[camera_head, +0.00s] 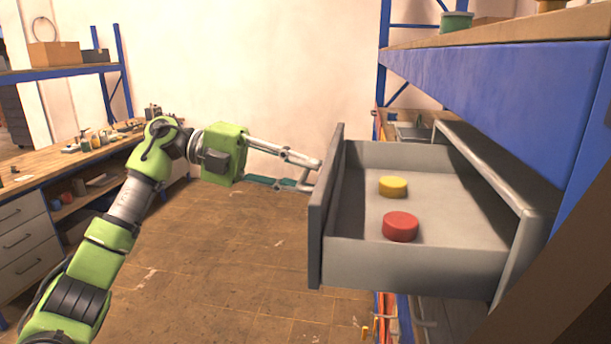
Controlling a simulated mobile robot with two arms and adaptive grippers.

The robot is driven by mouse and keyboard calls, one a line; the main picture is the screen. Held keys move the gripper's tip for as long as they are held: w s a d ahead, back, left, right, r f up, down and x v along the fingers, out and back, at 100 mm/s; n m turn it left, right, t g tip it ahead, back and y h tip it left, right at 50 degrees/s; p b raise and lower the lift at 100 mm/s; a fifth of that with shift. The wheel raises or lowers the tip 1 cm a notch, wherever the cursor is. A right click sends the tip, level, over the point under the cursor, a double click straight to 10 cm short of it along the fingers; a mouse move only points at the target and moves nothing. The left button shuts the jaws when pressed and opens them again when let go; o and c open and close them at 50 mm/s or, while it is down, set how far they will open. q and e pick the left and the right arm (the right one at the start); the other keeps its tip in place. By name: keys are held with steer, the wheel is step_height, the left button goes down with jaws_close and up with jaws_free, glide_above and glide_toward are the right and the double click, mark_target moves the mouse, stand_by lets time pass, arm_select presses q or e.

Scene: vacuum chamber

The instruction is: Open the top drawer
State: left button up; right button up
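The top drawer (420,262) is a grey box under a workbench top on the right. It is pulled well out to the left, with its inside showing. Its front panel (327,205) faces left. A red disc (400,226) and a yellow disc (393,187) lie on its floor. My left gripper (310,174) is at the outer side of the front panel, with its fingertips close against it. The handle is hidden behind the fingers and panel edge, so I cannot tell whether the fingers grip it. My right gripper is not in view.
A blue beam (500,95) carries the wooden bench top above the drawer. Another workbench (75,152) with tools and drawers stands at the left. A shelf (60,72) with a cardboard box is above it. The brown floor (220,270) between is mostly clear.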

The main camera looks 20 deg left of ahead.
arm_select(q)
steer(key=v, duration=1.1)
